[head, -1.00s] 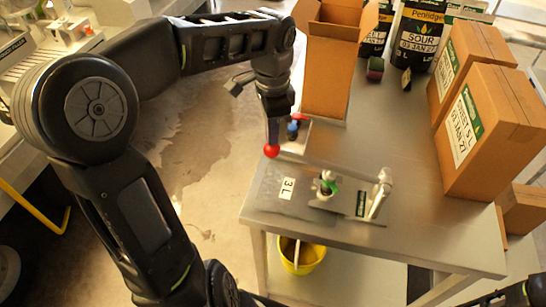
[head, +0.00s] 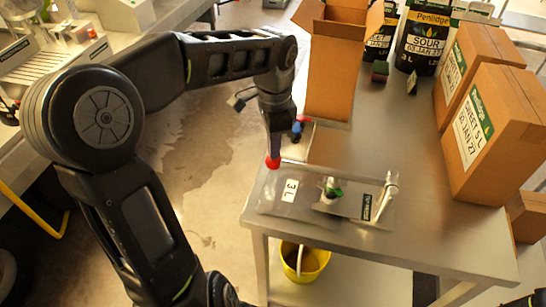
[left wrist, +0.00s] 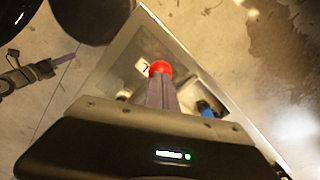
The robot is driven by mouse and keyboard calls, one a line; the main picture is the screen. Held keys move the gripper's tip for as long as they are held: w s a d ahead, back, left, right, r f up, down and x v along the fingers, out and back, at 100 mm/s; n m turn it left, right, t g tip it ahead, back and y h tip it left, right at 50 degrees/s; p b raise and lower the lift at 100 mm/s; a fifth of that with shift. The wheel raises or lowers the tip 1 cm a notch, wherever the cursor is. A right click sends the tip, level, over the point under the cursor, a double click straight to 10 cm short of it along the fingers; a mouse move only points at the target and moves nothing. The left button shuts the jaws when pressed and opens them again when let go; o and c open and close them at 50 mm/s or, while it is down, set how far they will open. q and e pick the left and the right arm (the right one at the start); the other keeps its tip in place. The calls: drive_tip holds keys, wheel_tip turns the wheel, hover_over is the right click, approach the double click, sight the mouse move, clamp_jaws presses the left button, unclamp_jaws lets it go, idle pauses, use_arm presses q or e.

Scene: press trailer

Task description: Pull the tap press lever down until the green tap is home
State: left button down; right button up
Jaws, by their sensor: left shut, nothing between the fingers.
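The tap press stands on the steel table, with a pale upright post (head: 388,190) at its right. Its thin lever (head: 335,170) runs left from the post to a red ball knob (head: 272,162), above a clear bag marked 3 L (head: 289,190). The green tap (head: 334,188) sits below the lever in a pale holder; whether it is fully seated cannot be told. My left gripper (head: 273,152) is shut and empty, its fingertips on or just above the knob. In the left wrist view the knob (left wrist: 160,69) shows at the tips of the fingers (left wrist: 160,92).
An open tall carton (head: 335,75) stands behind the press, close to my left gripper. Small blue and red parts (head: 298,128) lie beside the fingers. Sealed cartons (head: 495,135) and black pouches (head: 422,40) fill the right and back. A yellow bucket (head: 305,262) sits below the table.

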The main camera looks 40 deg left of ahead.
use_arm(q)
drive_tip(key=shift+r, duration=0.1)
wheel_tip(320, 180, up, 10)
drive_tip(key=p, duration=0.5)
drive_tip(key=shift+p, duration=0.35)
idle(0.5)
